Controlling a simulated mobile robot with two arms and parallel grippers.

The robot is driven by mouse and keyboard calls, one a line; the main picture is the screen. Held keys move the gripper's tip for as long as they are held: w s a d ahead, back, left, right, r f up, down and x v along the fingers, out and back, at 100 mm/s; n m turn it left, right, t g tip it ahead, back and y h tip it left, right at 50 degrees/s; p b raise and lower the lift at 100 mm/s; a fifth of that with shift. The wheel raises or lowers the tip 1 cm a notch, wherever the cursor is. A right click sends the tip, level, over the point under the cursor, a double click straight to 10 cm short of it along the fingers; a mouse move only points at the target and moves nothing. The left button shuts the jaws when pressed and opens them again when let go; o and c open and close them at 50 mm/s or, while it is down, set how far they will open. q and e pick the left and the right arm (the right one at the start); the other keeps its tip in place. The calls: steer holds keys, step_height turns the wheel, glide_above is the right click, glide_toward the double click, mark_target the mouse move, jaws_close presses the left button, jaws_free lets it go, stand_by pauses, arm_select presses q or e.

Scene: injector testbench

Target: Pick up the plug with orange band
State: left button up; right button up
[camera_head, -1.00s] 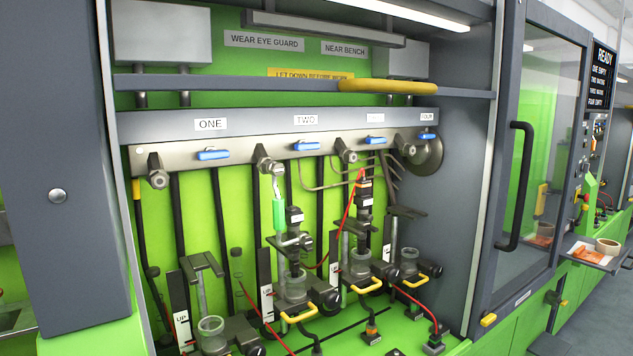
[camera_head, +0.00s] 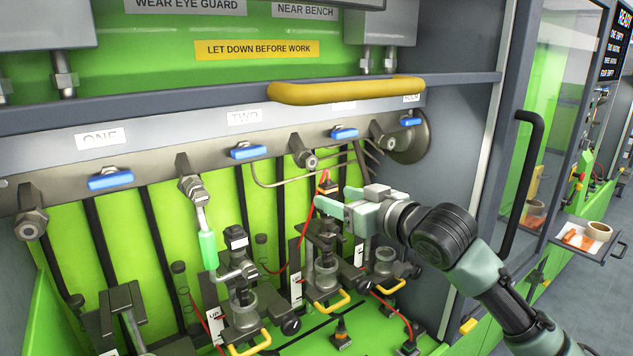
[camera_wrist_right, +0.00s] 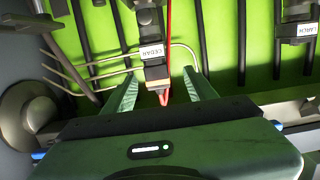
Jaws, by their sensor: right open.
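A dark plug with an orange band (camera_head: 328,187) sits on top of an upright injector at the third station, with a red cable rising from it. In the right wrist view this plug (camera_wrist_right: 156,75) shows between the fingers, below an upside-down label reading CEDAR. My right gripper (camera_head: 338,204) is open, its pale green fingers reaching in from the right close to the plug; in the wrist view the fingers (camera_wrist_right: 160,93) stand on either side of it. I cannot tell whether they touch it. Another dark plug with orange (camera_head: 341,333) stands on the bench floor in front. My left gripper is out of view.
A yellow padded bar (camera_head: 346,91) and the grey manifold with blue valve handles (camera_head: 249,151) run above the stations. Yellow-handled holders (camera_head: 331,305) line the front. A glass door stands right.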

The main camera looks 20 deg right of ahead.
mark_target(320, 187)
steer(key=shift+w+a+p, duration=0.15)
steer(key=shift+w+p, duration=0.2)
steer(key=shift+w, duration=0.75)
steer(key=shift+w+a+r+p, duration=0.1)
steer(key=shift+w+p, duration=0.2)
steer(key=shift+w, duration=0.05)
steer(key=p+x, duration=0.2)
steer(key=x, duration=0.2)
steer(key=shift+w+a+r, duration=0.1)
steer(key=shift+w, duration=0.05)
steer(key=shift+w+p, duration=0.25)
steer(key=shift+p, duration=0.05)
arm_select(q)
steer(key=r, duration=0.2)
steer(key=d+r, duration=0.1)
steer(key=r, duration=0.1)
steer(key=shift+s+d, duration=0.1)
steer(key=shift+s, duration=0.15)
arm_select(e)
steer(key=shift+s, duration=0.15)
jaws_close()
